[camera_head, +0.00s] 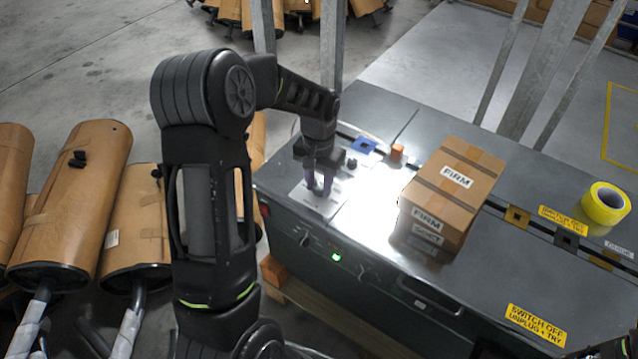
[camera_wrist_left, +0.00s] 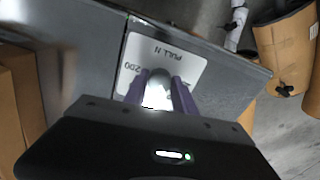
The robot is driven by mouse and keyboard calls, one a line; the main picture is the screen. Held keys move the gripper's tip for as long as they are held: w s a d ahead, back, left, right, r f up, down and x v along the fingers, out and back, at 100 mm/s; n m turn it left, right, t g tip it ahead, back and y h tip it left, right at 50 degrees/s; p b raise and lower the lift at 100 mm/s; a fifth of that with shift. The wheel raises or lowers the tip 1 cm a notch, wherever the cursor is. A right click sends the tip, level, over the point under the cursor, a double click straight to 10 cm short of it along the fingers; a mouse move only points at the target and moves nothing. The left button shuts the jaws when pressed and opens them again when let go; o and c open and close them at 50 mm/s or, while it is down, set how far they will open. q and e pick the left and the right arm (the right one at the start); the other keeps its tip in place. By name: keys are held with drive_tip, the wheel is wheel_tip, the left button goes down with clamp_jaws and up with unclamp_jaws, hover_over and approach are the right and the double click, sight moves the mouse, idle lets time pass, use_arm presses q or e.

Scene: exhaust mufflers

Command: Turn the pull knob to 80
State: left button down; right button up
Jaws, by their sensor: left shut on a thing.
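The pull knob (camera_wrist_left: 157,92) is a grey, rounded piece on a white dial plate (camera_wrist_left: 150,48) in the left wrist view. The plate carries upside-down print reading "PULL" and "200"; the rest is covered or too small to read. My left gripper (camera_head: 319,187) reaches down over the plate at the left end of the grey machine top (camera_head: 385,130). Its purple fingers (camera_wrist_left: 158,93) are closed around the knob, one on each side. The fingers hide most of the knob in the head view, and I cannot read its setting. My right gripper is not in view.
A cardboard carton (camera_head: 470,165) marked "FIRM" stands right of the knob. A blue piece (camera_head: 362,146) and an orange block (camera_head: 397,152) sit close behind the gripper. Yellow tape (camera_head: 606,203) lies at the far right. Wrapped mufflers (camera_head: 75,200) lie at left.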

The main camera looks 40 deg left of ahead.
sight(319, 187)
use_arm(q)
drive_tip(key=c, duration=1)
unclamp_jaws()
wheel_tip(319, 187, up, 8)
drive_tip(key=shift+f, duration=0.1)
drive_tip(key=shift+s, duration=0.1)
